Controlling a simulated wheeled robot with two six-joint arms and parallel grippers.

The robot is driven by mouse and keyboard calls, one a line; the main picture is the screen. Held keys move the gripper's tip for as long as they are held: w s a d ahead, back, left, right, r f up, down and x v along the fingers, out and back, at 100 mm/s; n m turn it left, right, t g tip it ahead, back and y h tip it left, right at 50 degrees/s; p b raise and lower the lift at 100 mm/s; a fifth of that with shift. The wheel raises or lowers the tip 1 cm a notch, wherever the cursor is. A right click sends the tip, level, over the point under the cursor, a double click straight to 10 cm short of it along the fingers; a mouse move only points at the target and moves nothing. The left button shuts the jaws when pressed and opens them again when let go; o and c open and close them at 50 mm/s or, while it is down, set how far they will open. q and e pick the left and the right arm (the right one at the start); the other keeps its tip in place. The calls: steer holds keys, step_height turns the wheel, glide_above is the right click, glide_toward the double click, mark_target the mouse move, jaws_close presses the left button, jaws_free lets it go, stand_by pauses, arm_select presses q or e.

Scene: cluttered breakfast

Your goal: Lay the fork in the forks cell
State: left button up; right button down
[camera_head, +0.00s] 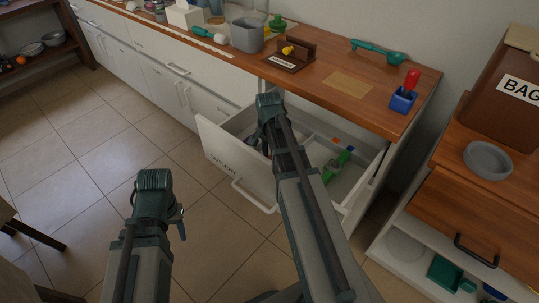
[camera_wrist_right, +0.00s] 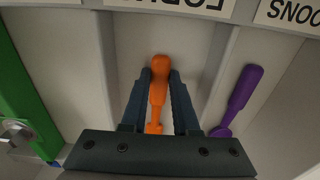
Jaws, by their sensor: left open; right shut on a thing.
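An orange fork (camera_wrist_right: 159,82) lies between the fingers of my right gripper (camera_wrist_right: 160,76), which is shut on its handle. The fork is over or in the forks cell (camera_wrist_right: 122,60), between two dividers and below the upside-down FORKS label (camera_wrist_right: 170,4). I cannot tell whether it touches the floor. My left gripper (camera_head: 158,203) is open and empty above the floor, left of the drawer.
A purple utensil (camera_wrist_right: 239,97) lies in the spoons cell, right of the divider. A green item (camera_wrist_right: 20,100) lies to the left; the head view shows green in the drawer (camera_head: 335,168). The counter (camera_head: 310,88) above holds a blue holder (camera_head: 402,100) and a green ladle (camera_head: 380,50).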

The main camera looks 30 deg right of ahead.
steer(key=shift+c, duration=0.2)
jaws_free()
stand_by(0.3)
steer(key=shift+r, duration=0.2)
stand_by(0.3)
step_height(320, 180, up, 14)
steer(key=p, duration=1.4)
steer(key=shift+a+f, duration=0.15)
